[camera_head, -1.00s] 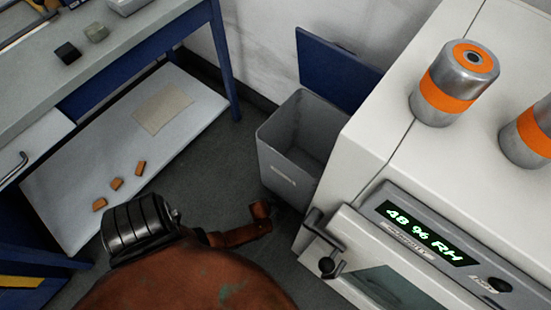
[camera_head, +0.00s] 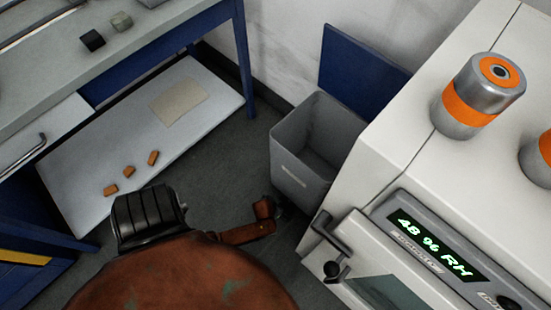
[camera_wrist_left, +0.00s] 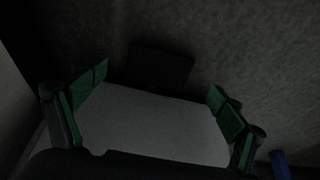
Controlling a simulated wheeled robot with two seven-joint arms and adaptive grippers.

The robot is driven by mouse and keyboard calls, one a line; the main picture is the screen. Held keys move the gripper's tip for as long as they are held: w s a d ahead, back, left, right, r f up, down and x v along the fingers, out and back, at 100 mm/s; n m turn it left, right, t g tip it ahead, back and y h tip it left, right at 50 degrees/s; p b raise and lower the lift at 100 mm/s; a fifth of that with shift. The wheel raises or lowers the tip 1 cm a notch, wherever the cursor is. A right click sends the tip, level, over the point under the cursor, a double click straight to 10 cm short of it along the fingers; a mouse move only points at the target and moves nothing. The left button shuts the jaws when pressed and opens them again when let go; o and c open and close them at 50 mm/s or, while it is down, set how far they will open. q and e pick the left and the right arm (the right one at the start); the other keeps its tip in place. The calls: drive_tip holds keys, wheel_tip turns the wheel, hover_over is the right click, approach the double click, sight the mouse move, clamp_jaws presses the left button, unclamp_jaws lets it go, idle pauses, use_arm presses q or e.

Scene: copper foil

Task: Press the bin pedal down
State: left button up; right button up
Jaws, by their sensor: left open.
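The grey bin (camera_head: 290,160) stands on the floor against the white cabinet, its blue lid (camera_head: 360,72) raised and its inside showing. Its pedal cannot be made out in the head view; the bin's foot is partly hidden behind a rust-brown arm link of mine. In the dark left wrist view, my left gripper (camera_wrist_left: 158,80) has its green-padded fingers wide apart with nothing held. A pale grey panel (camera_wrist_left: 150,125) lies between them, and a dark flat plate (camera_wrist_left: 160,66) shows beyond its edge. I cannot tell whether that plate is the pedal or whether anything touches it. My right gripper is not in view.
The white cabinet (camera_head: 400,150) with a humidity display and a lever handle (camera_head: 330,238) crowds the bin's right side. The blue workbench (camera_head: 238,50) with a low shelf (camera_head: 130,135) stands at the left. Dark floor (camera_head: 225,150) is clear between.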

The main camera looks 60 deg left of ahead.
use_arm(q)
drive_tip(key=v, duration=0.7)
drive_tip(key=shift+s, duration=0.15)
idle(0.3)
drive_tip(key=shift+r, duration=0.1)
